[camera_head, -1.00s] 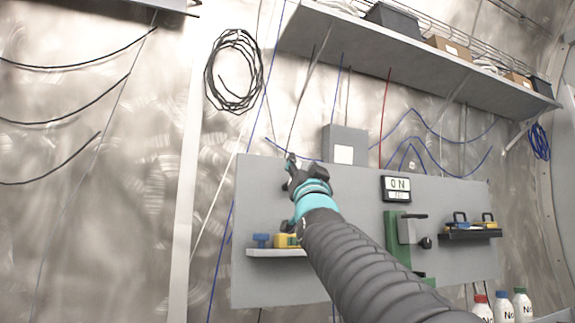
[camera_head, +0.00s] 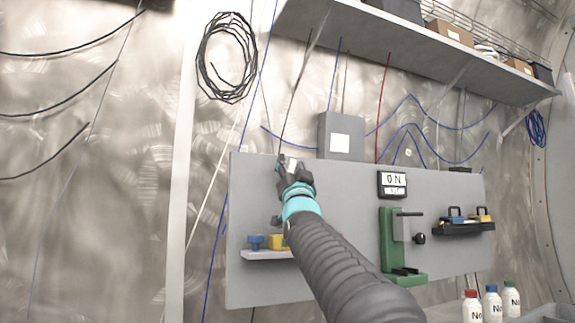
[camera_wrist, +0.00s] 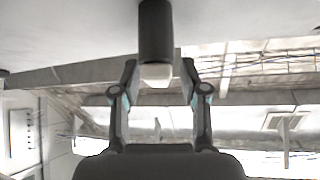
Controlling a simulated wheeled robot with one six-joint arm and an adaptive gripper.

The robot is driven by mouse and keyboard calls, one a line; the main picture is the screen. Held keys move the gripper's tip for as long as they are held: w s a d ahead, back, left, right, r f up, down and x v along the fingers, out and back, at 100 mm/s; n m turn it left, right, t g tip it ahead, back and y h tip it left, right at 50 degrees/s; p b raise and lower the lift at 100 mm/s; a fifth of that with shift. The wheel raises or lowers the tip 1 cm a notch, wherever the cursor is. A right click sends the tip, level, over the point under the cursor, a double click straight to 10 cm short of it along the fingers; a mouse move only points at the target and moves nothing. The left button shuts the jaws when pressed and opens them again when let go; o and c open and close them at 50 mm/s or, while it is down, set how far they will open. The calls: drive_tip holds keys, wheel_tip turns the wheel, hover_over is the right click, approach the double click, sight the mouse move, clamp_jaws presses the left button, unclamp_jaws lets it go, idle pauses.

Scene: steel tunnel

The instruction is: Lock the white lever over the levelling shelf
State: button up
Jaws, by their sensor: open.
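A dark cylinder (camera_wrist: 155,30) with a white end, which looks like the white lever (camera_wrist: 156,72), shows between my fingers in the wrist view. My gripper (camera_wrist: 158,85) is open, with one finger on each side of the white end and gaps visible. In the head view my gripper (camera_head: 291,170) is at the upper left of the grey panel, above the levelling shelf (camera_head: 256,256). The lever is mostly hidden there by my gripper. The shelf carries a blue piece (camera_head: 256,242) and a yellow piece (camera_head: 277,242); my arm covers its right end.
The grey panel (camera_head: 345,185) also bears an ON sign (camera_head: 393,184), a green fixture (camera_head: 388,240) and a black tray (camera_head: 465,230) with padlock-like pieces. A grey box (camera_head: 341,137) is above it. Bottles (camera_head: 491,307) stand lower right.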

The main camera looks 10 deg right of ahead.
clamp_jaws()
drive_tip(key=shift+s+f+n+y+b, duration=0.1)
drive_tip(key=shift+n+y+b, duration=0.4)
drive_tip(key=shift+y, duration=0.2)
drive_tip(key=shift+a+n, duration=0.15)
drive_tip(key=shift+n, duration=0.35)
drive_tip(key=shift+a+r+n+y, duration=0.15)
drive_tip(key=shift+a+n+y, duration=0.05)
drive_tip(key=shift+n+y, duration=0.95)
drive_tip(key=shift+a+r+n+y, duration=0.15)
drive_tip(key=shift+n+y, duration=0.9)
drive_tip(key=shift+y, duration=0.1)
drive_tip(key=shift+s+n+y, duration=0.1)
drive_tip(key=shift+n+y, duration=0.5)
drive_tip(key=shift+y, duration=0.1)
drive_tip(key=shift+a, duration=0.1)
unclamp_jaws()
drive_tip(key=shift+a, duration=0.1)
drive_tip(key=shift+f, duration=0.1)
